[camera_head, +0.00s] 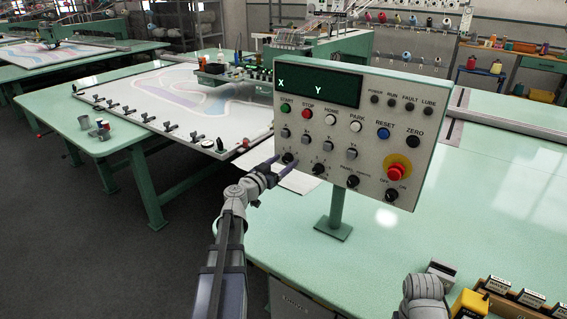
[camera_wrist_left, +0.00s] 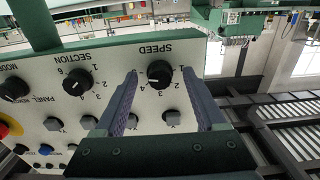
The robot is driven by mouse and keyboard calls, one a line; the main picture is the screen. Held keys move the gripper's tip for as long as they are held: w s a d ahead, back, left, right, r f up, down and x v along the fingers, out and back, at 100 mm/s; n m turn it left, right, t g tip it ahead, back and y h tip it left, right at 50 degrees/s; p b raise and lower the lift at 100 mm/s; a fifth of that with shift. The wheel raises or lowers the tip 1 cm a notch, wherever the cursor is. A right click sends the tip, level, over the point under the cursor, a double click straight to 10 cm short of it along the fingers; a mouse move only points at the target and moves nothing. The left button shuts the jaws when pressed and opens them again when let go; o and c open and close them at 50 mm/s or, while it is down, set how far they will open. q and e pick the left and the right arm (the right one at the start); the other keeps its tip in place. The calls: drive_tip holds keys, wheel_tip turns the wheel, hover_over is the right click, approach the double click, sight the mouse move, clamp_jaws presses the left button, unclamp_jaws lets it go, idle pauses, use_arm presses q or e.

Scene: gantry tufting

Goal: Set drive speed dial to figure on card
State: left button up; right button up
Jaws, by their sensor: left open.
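The speed dial (camera_wrist_left: 160,74) is a round black knob with a pale pointer line, on the pale control panel (camera_wrist_left: 155,101). In the left wrist view the panel lettering is upside down, and "SPEED" stands above the knob. The pointer's exact figure is hard to tell. My left gripper (camera_wrist_left: 160,82) is open, one finger on each side of the knob; contact cannot be told. In the head view the dial (camera_head: 289,158) is at the panel's lower left, with my left gripper (camera_head: 277,166) at it. I cannot make out a card with a readable figure. My right gripper is out of view.
The section dial (camera_wrist_left: 77,80) sits beside the speed dial. The red emergency stop (camera_head: 397,173) is at the panel's lower right. A white sheet (camera_head: 297,182) lies on the green table (camera_head: 385,250) behind the panel. Labelled boxes (camera_head: 528,298) stand at the front right.

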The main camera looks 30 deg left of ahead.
use_arm(q)
drive_tip(key=shift+w, duration=0.25)
clamp_jaws()
idle(0.5)
